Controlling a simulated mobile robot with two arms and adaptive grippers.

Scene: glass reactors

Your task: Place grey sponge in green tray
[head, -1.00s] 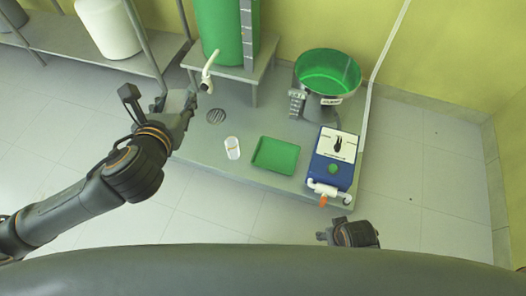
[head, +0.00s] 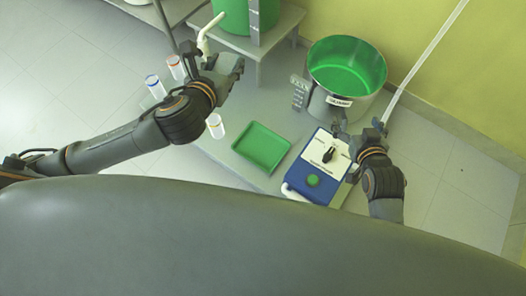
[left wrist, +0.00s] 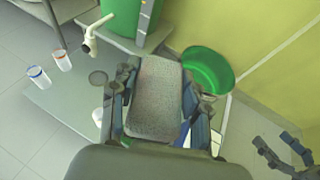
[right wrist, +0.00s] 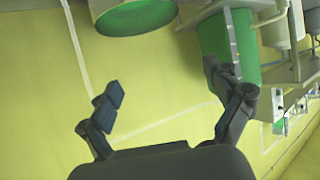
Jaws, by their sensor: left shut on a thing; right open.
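The grey sponge (left wrist: 157,95) fills the middle of the left wrist view, upright between the fingers of my left gripper (left wrist: 165,98), which is shut on it. In the head view my left gripper (head: 228,72) is in the air up and left of the green tray (head: 262,147); I cannot clearly tell the sponge from the gripper there. The tray is shallow, rectangular and empty. My right gripper (head: 358,132) is above the right side of the blue box. In the right wrist view (right wrist: 170,103) its fingers are apart with nothing between them.
Clear cups (head: 215,126) stand left of the tray. A white tap (head: 207,32) sticks out from a green tank (head: 232,15).

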